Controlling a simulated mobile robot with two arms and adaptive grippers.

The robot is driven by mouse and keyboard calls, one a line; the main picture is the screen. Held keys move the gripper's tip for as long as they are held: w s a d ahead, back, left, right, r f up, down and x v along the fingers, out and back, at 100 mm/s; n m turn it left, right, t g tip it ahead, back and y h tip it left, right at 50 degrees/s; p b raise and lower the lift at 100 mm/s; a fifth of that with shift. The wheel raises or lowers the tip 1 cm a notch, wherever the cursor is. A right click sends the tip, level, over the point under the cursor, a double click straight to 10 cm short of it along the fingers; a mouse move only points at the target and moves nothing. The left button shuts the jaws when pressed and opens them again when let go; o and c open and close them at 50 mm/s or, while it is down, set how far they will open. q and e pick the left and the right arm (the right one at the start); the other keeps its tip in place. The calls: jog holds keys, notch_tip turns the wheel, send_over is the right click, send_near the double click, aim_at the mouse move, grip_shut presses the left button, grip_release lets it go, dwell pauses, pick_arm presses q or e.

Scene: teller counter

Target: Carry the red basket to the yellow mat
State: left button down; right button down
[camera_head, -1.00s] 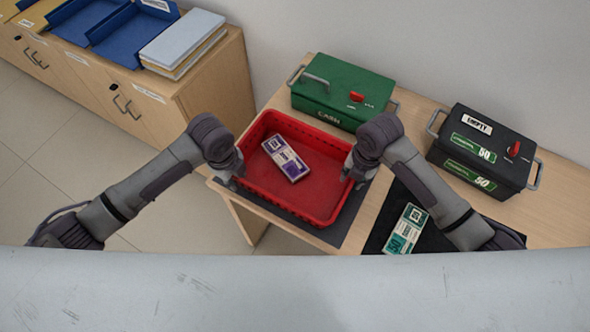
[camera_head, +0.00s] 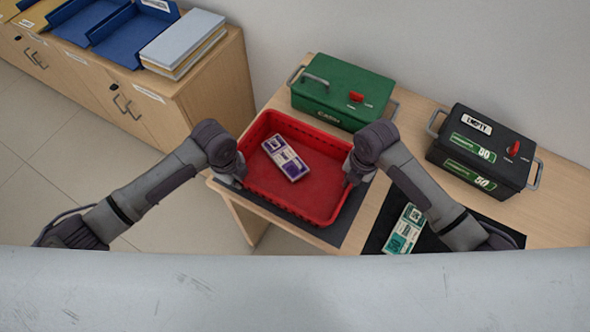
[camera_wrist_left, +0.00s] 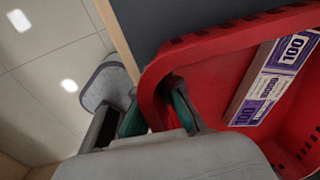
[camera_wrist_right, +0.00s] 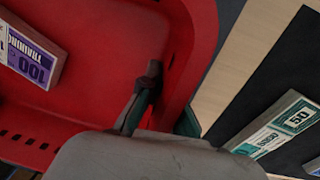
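The red basket (camera_head: 318,212) sits on a dark grey mat (camera_head: 341,229) on the wooden table. A purple-and-white banknote bundle (camera_head: 285,157) lies inside it. My left gripper (camera_head: 236,174) is at the basket's left rim, with one finger inside and one outside the wall in the left wrist view (camera_wrist_left: 158,112). My right gripper (camera_head: 352,174) is at the right rim, also with a finger on each side of the wall in the right wrist view (camera_wrist_right: 168,108). Both look closed on the rim. No yellow mat is in view.
A green cash box (camera_head: 340,85) stands close behind the basket. A black box (camera_head: 485,150) stands at right. A green banknote bundle (camera_head: 405,230) lies on a black mat (camera_head: 430,243) right of the basket. A wooden cabinet (camera_head: 205,95) with trays is at left; open floor lies before it.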

pick_arm(q)
jog(key=shift+r, duration=0.2)
pick_arm(e)
jog(key=shift+r, duration=0.15)
